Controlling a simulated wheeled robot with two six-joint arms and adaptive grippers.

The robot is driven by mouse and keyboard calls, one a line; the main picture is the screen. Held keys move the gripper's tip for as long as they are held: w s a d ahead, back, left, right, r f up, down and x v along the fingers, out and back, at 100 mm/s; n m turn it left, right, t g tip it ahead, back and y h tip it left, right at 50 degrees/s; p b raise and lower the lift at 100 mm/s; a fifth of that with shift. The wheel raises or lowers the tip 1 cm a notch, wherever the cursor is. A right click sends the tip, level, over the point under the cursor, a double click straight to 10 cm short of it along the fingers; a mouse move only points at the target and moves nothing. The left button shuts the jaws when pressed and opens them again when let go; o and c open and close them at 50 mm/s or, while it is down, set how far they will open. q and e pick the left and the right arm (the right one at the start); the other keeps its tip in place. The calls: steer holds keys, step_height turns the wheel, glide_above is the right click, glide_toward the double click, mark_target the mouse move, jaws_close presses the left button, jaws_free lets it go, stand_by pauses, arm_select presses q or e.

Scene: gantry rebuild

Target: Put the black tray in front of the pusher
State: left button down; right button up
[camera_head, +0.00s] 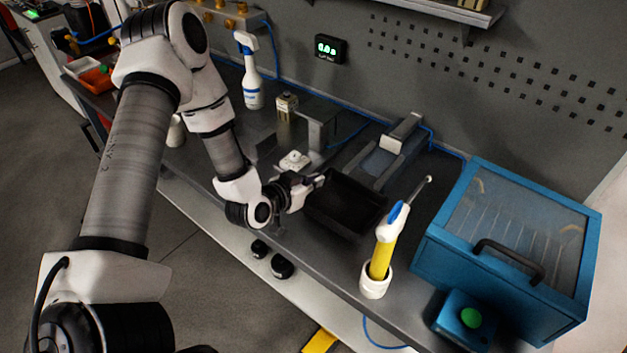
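The black tray (345,222) is an open, shallow rectangular box on the dark bench top, right of the middle of the view. My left gripper (318,182) is at the tray's left end, with its fingertips at or very near the rim. The fingers are small and dark here, so I cannot tell whether they grip the rim. A grey metal device (385,160) with a raised bar stands just behind the tray; it may be the pusher. My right gripper is not in view.
A blue cabinet (432,240) and a green-button box (455,325) stand right. A yellow-handled tool (382,258) stands upright in a white holder (375,284) near the front edge. A spray bottle (252,85) and a metal bracket (318,128) are behind my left arm.

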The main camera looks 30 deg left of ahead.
arm_select(q)
steer(key=c, duration=1.8)
jaws_free()
steer(key=shift+s+d, duration=0.1)
steer(key=shift+s, duration=0.1)
steer(key=o, duration=0.5)
